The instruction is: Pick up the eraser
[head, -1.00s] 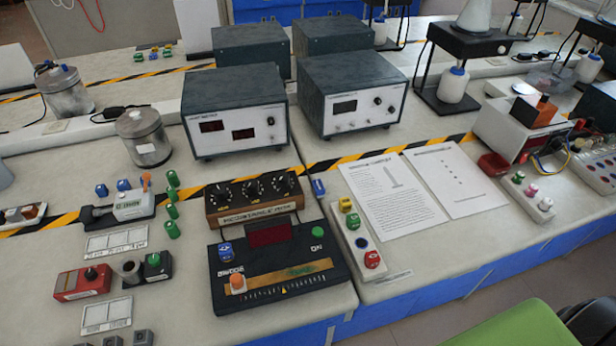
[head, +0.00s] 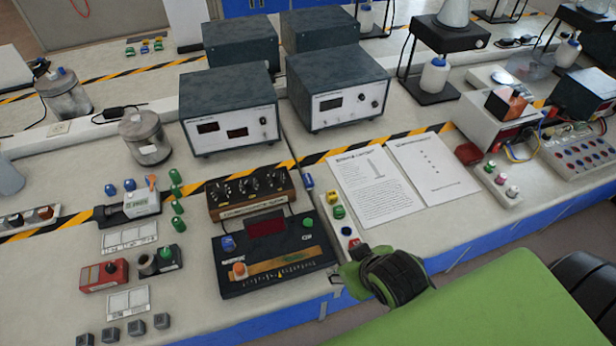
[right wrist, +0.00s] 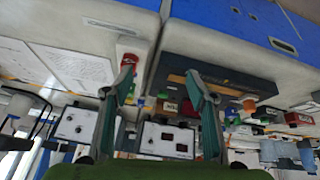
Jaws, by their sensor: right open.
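A small white block with green lettering (head: 143,202) lies on a black holder at the left of the bench in the head view. It may be the eraser, but I cannot read the lettering for certain. My right gripper (head: 354,264) is at the bench's front edge, by the near end of the white button strip, well to the right of that block. In the right wrist view my right gripper (right wrist: 160,75) is open, with nothing between its fingers. My left gripper is not in view.
A black panel with an orange knob (head: 278,281) and a brown dial box (head: 250,211) stand between the white block and my right gripper. Paper sheets (head: 375,190) lie to the right. Small keys (head: 136,328) lie at the front left.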

